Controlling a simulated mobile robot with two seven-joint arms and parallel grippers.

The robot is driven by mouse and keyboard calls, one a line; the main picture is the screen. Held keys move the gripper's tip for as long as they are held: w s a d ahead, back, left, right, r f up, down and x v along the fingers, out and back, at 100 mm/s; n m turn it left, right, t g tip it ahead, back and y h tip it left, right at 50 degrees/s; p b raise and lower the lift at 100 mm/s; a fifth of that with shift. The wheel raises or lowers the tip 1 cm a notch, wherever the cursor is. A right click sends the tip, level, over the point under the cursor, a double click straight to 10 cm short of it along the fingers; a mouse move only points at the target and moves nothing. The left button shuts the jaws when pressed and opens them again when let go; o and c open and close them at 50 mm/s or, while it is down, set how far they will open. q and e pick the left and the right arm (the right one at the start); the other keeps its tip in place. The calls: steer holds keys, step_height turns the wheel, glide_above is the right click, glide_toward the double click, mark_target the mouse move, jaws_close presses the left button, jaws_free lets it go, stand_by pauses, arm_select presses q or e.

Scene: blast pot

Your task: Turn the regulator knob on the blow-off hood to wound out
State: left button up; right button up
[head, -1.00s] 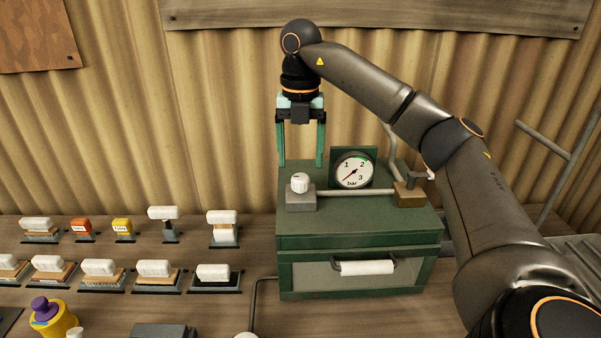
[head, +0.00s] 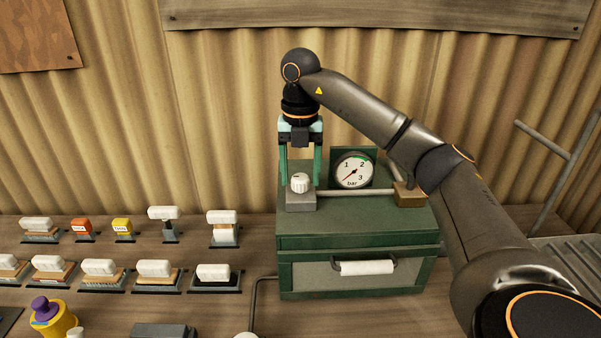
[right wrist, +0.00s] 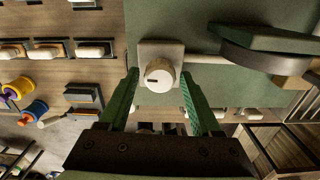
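The blow-off hood (head: 360,225) is a green box on the bench with a front handle. Its white regulator knob (head: 300,183) sits on a grey block at the left of the top, with a pipe running right. A dial gauge (head: 353,170) marked bar stands behind the pipe. My right gripper (head: 300,180) points down around or just behind the knob. In the right wrist view the knob (right wrist: 159,75) shows a dark pointer mark and lies between and slightly beyond the open fingers (right wrist: 160,78); I see no contact. My left gripper is out of view.
Several white-handled brushes (head: 212,272) lie in holders on the bench to the left. A yellow and purple item (head: 52,315) stands at the lower left. A brass-coloured block (head: 409,195) ends the pipe at right. The corrugated wall is close behind the hood.

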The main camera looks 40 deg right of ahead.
jaws_close()
stand_by(0.3)
steer(key=shift+n, duration=0.4)
steer(key=n, duration=0.4)
steer(key=shift+n, duration=0.3)
steer(key=n, duration=0.4)
steer(key=shift+n, duration=0.3)
steer(key=n, duration=0.4)
steer(key=shift+n, duration=2.5)
